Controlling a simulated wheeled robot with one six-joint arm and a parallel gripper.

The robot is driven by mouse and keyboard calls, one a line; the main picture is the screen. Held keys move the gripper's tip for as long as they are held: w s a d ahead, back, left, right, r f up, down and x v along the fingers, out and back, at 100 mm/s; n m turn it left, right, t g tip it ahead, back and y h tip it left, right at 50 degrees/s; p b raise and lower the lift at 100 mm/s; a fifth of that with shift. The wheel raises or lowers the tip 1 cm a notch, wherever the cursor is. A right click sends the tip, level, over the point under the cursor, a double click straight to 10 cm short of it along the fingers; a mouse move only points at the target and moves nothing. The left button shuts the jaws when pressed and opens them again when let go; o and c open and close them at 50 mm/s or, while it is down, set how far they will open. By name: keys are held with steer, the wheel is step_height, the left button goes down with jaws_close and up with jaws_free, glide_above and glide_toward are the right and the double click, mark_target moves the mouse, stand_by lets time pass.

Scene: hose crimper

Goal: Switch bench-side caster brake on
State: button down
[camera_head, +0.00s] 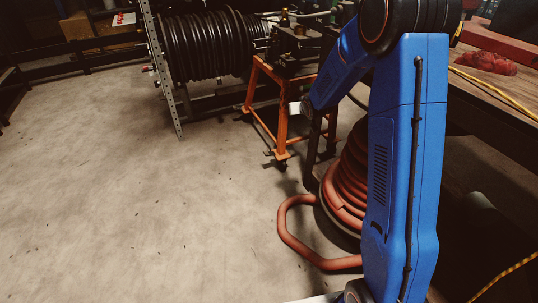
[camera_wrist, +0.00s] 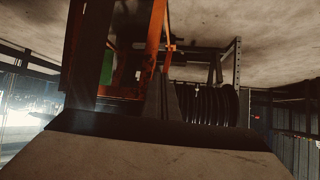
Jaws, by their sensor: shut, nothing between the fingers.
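The orange cart frame (camera_head: 262,112) stands beside the workbench. Its front leg ends at a small dark caster (camera_head: 282,164) on the floor. The brake lever is too small to make out, and the bench-side caster cannot be told apart from the dark legs. In the wrist view, floor is at the top and an orange leg (camera_wrist: 154,40) rises close in front of my gripper (camera_wrist: 164,80). The fingers are together and empty, apart from the leg as far as I can tell. In the head view my blue arm hides part of the cart; only a pale bit of the arm's end shows.
A black hose reel (camera_head: 208,46) stands behind the cart. A coil of red hose (camera_head: 346,190) lies on the floor near my arm, one loop reaching left. The wooden workbench (camera_head: 497,88) is at right, with red items on top. The floor (camera_head: 130,190) at left is clear.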

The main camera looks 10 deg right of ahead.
steer(key=w+a+f+t+y, duration=0.1)
steer(key=w+f, duration=0.4)
steer(key=f, duration=0.3)
steer(key=w+a+f+t+y, duration=0.1)
steer(key=w+f, duration=0.4)
steer(key=f, duration=0.4)
step_height(320, 180, down, 18)
steer(key=a+t+y, duration=0.1)
steer(key=a+y, duration=0.1)
steer(key=shift+w+a+f, duration=0.15)
steer(key=shift+w+a, duration=0.05)
steer(key=shift+a, duration=0.15)
steer(key=shift+w, duration=0.15)
glide_above(269, 153)
steer(key=s, duration=0.4)
step_height(269, 153, down, 2)
steer(key=shift+w+a+f, duration=0.15)
steer(key=shift+f, duration=0.95)
steer(key=shift+w+a+f, duration=0.15)
steer(key=shift+f, duration=0.9)
steer(key=shift+a+n, duration=0.1)
steer(key=shift+n, duration=0.2)
